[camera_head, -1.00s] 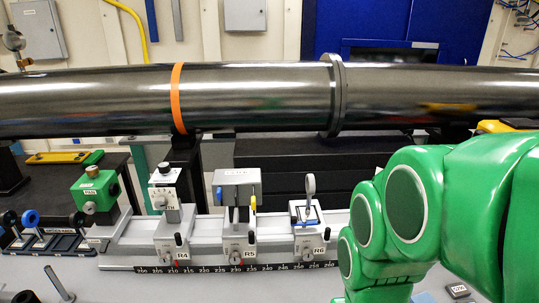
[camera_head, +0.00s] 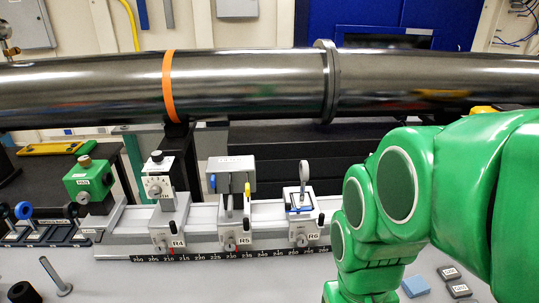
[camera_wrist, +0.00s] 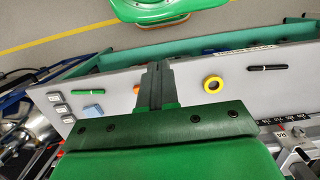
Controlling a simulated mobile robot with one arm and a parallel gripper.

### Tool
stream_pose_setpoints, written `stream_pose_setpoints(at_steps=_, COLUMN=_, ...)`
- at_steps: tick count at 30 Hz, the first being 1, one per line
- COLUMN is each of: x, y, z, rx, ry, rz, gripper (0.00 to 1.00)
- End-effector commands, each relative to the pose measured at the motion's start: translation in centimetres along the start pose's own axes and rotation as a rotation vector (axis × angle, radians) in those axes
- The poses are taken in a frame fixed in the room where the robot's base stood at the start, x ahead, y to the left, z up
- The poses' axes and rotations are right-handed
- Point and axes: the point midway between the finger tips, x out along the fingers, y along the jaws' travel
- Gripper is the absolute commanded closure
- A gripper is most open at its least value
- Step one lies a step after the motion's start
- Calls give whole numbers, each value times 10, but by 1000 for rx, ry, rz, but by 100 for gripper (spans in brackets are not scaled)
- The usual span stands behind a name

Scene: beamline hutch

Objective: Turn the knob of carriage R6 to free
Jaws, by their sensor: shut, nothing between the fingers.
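Carriage R6 (camera_head: 303,217) sits at the right end of the visible rail in the head view, partly beside my green arm. It carries a small round upright piece on top. Its grey round knob (camera_head: 302,240) is low on the front face, and a black peg (camera_head: 321,219) stands at its right. The knob's setting is too small to read. My gripper (camera_wrist: 158,75) shows in the wrist view with its fingers together and empty, above the pale bench top. It is apart from R6, and the head view does not show its fingers.
Carriages R5 (camera_head: 235,220) and R4 (camera_head: 168,225) stand left of R6 on the same rail. A dark beam pipe (camera_head: 250,85) crosses behind and above.

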Motion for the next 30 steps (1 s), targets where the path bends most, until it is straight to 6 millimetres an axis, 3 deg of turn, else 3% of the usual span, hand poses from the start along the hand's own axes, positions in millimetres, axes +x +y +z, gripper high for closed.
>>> stream_pose_setpoints(at_steps=1, x=0, y=0, z=0, rx=0, ry=0, rz=0, gripper=92)
stream_pose_setpoints(at_steps=5, x=1, y=4, z=-8, rx=8, ry=5, rz=22, gripper=72)
stream_pose_setpoints(at_steps=8, x=2, y=14, z=-26, rx=27, ry=23, rz=70, gripper=57)
stream_pose_setpoints(at_steps=12, x=4, y=30, z=-65, rx=56, ry=77, rz=160, gripper=38)
stream_pose_setpoints(at_steps=20, x=5, y=43, z=-148, rx=78, ry=219, rz=291, gripper=38)
stream_pose_setpoints(at_steps=26, x=9, y=33, z=-214, rx=60, ry=339, rz=343, gripper=38)
stream_pose_setpoints(at_steps=30, x=15, y=16, z=-256, rx=31, ry=419, rz=353, gripper=38)
